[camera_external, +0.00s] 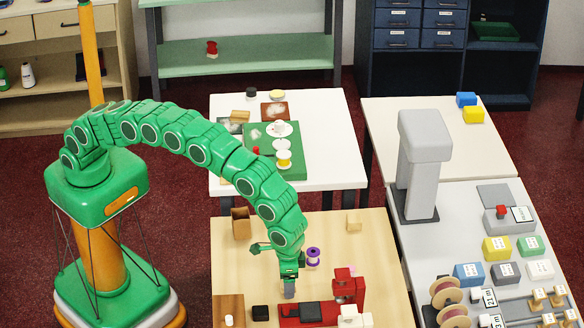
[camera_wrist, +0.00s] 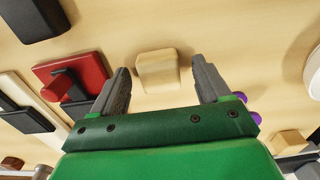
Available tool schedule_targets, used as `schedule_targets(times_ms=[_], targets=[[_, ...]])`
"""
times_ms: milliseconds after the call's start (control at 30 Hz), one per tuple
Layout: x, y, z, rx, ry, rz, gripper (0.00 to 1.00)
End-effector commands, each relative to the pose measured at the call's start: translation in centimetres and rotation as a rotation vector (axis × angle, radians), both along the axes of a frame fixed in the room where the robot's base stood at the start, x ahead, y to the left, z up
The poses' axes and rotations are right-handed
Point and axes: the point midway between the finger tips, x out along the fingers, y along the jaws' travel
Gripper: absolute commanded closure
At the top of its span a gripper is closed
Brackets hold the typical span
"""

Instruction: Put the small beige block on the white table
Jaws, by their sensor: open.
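In the wrist view a small beige block (camera_wrist: 157,70) lies on the light wooden table, between and just beyond my two fingertips, apart from both. My gripper (camera_wrist: 159,66) is open and empty; in the external view my gripper (camera_external: 289,292) points down over the wooden table (camera_external: 375,270). I cannot make out that block there; my gripper may hide it. Another beige block (camera_external: 353,222) sits farther back right on the same table and shows at lower right in the wrist view (camera_wrist: 290,143). The white table (camera_external: 335,170) stands behind the wooden one.
A red device (camera_external: 345,288) and a black block (camera_external: 260,313) are near my gripper, with a purple spool (camera_external: 313,257) just behind it. A brown holder (camera_external: 240,222) stands at the back left.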

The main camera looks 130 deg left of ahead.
Motion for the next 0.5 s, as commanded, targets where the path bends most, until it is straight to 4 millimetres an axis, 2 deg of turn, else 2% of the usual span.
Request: schedule_targets(times_ms=[167,500], targets=[[0.03,0.01,0.00,0.000,-0.001,0.000,0.23],[0.04,0.01,0.00,0.000,-0.001,0.000,0.76]])
